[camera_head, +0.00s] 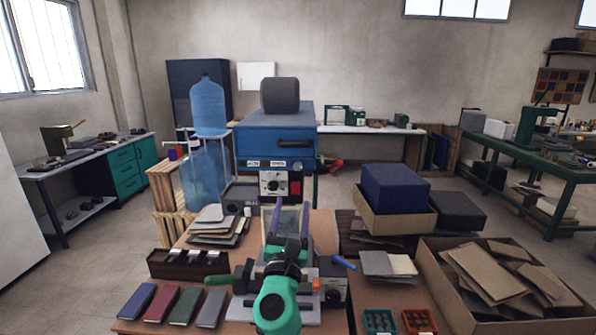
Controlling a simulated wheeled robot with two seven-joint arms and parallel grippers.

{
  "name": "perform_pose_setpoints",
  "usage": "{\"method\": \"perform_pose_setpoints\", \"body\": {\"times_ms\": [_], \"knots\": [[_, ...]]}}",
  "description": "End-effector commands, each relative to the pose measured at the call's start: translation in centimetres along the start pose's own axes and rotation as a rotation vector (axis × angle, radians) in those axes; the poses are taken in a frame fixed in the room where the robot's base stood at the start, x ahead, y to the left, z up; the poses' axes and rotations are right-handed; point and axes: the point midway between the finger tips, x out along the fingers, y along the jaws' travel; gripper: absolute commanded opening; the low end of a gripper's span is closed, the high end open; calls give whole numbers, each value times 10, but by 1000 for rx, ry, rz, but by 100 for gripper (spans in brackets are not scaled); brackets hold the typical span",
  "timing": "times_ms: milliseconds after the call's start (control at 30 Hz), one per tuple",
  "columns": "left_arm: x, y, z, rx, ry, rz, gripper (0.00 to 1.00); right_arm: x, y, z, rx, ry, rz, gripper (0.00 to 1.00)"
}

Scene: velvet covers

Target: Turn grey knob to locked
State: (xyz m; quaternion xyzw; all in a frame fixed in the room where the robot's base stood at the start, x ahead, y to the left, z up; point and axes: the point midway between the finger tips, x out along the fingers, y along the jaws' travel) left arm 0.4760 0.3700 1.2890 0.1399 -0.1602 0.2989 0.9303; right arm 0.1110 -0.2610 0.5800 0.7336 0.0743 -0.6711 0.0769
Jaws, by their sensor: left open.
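My left gripper (291,208) reaches forward from the bottom centre with its two purple fingers apart, in front of the blue machine (275,147). I see nothing held between the fingers. The blue machine has a pale control panel with a small round knob (272,185) and a red switch beside it. A second small dial (333,296) sits on a grey box just right of my arm. I cannot tell which of these is the grey knob, or read any locked mark. My arm hides part of the bench equipment. My right gripper is not in view.
A green handle (218,280) and a blue handle (343,263) stick out on either side of my arm. Several notebooks (161,303) lie at left front. Boxes of board pieces (500,280) stand at right. Water bottles (205,170) stand left of the blue machine.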

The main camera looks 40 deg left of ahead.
Motion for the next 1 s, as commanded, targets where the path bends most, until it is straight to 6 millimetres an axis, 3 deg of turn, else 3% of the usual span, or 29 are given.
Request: {"method": "perform_pose_setpoints", "body": {"times_ms": [133,400,533,800,967,1000], "knots": [[42,1,6,-5,-2,1,62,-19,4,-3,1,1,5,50],[106,0,0,-5,0,-1,62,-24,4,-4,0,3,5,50],[121,-1,0,-6,1,-2,62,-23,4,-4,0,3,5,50],[123,-1,-1,-7,2,-2,62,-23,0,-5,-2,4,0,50],[123,-1,-1,-7,2,-2,1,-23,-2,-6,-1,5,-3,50],[123,-1,-1,-7,2,-2,0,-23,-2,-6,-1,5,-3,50]]}}
